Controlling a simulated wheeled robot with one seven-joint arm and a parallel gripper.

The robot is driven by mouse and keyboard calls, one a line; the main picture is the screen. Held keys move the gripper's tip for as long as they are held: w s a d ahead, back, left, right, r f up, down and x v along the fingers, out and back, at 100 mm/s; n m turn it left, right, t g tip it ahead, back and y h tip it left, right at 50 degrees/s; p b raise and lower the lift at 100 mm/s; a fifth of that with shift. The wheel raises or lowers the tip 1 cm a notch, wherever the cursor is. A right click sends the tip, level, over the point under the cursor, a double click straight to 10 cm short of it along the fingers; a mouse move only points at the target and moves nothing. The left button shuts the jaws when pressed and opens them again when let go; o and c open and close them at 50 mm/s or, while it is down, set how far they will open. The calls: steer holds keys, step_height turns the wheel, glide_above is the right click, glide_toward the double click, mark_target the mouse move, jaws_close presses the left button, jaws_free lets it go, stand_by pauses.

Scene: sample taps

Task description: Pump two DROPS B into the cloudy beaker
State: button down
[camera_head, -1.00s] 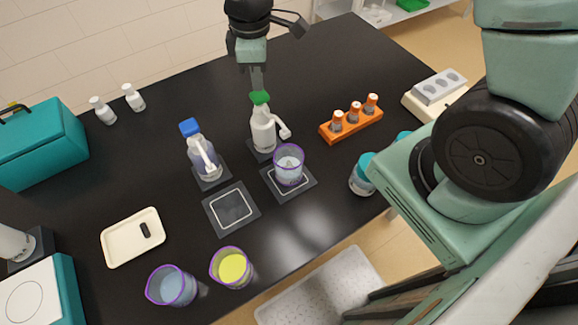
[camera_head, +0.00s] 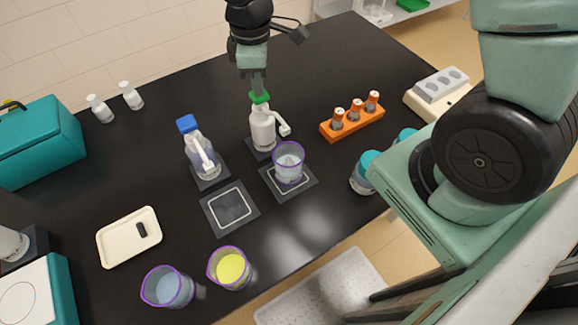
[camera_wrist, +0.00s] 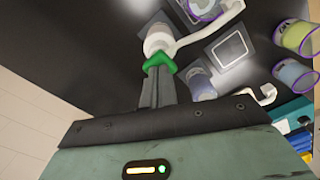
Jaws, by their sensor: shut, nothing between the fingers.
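A white pump bottle with a green top (camera_head: 263,128) stands on a dark base, its white spout pointing toward the front right. My gripper (camera_head: 259,93) is shut and empty, pointing down with its fingertips at the green top. In the wrist view the fingertips (camera_wrist: 158,72) meet the green top (camera_wrist: 159,62). A purple-rimmed beaker with pale, cloudy-looking contents (camera_head: 289,168) stands on a square-marked mat beside this bottle, near the spout. A second pump bottle with a blue top (camera_head: 199,150) stands to the left. No label is readable, so I cannot tell which is DROPS B.
An empty square-marked mat (camera_head: 230,208) lies before the blue-topped bottle. Purple-rimmed beakers with blue (camera_head: 168,288) and yellow (camera_head: 230,270) liquid stand at the front edge. An orange rack (camera_head: 352,122) holds small vials to the right. A cream tray (camera_head: 118,252) lies at left.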

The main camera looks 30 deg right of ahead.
steer(key=shift+f, duration=0.25)
steer(key=shift+r, duration=0.2)
steer(key=shift+r+p, duration=1.25)
steer(key=shift+r, duration=0.05)
steer(key=shift+r, duration=0.1)
step_height(320, 180, up, 6)
steer(key=p, duration=0.5)
